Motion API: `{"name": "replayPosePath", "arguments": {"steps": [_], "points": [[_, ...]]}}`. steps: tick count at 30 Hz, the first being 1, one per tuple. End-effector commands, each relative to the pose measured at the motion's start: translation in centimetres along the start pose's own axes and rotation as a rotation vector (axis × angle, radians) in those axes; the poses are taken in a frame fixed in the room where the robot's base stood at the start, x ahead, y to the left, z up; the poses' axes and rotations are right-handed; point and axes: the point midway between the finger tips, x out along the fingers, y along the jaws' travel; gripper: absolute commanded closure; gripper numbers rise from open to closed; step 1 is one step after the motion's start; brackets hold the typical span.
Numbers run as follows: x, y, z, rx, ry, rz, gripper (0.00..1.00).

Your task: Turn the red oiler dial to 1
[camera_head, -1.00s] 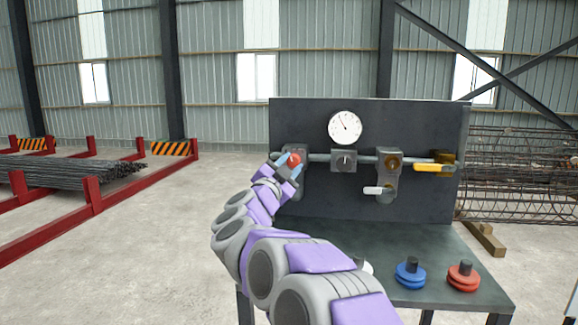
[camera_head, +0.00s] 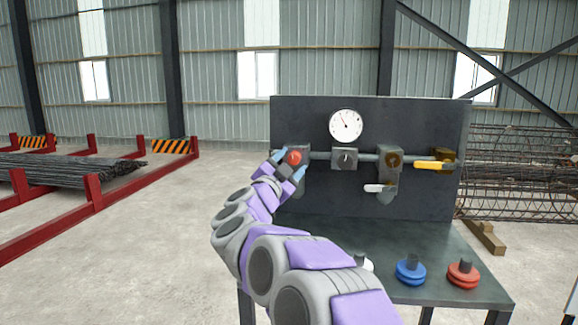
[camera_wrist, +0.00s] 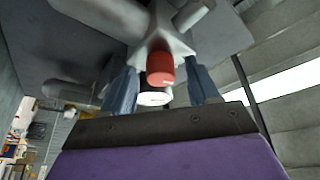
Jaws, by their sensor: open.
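The red oiler dial (camera_head: 294,157) is a small red knob on a grey fitting at the left end of the pipe on the dark panel. It also shows in the wrist view (camera_wrist: 160,67), with a light mark on it and a white round part (camera_wrist: 154,97) nearer the camera. My gripper (camera_head: 289,167) is open, with blue fingers on either side of the dial. In the wrist view the fingers (camera_wrist: 162,85) stand apart, left and right of the dial. I cannot tell whether they touch it. The dial's number is not readable.
The panel (camera_head: 400,118) carries a pressure gauge (camera_head: 345,125), a grey regulator knob (camera_head: 344,158), a white-handled valve (camera_head: 380,188) and a yellow-handled valve (camera_head: 434,165). Blue (camera_head: 410,272) and red (camera_head: 463,274) knobbed discs stand on the bench (camera_head: 440,246).

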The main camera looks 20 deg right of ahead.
Motion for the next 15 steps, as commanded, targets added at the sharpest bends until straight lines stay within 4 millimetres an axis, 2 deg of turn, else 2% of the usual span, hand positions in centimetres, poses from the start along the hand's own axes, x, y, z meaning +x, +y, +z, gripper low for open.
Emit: {"name": "replayPosePath", "arguments": {"steps": [5,8,15], "points": [[-1.1,-0.1,0.0,0.002,-0.002,-0.002,0.4],[-2.8,-0.1,0.3,-0.001,-0.007,-0.004,0.4],[-8.1,-0.1,0.3,0.0,-0.004,-0.004,0.4]]}}
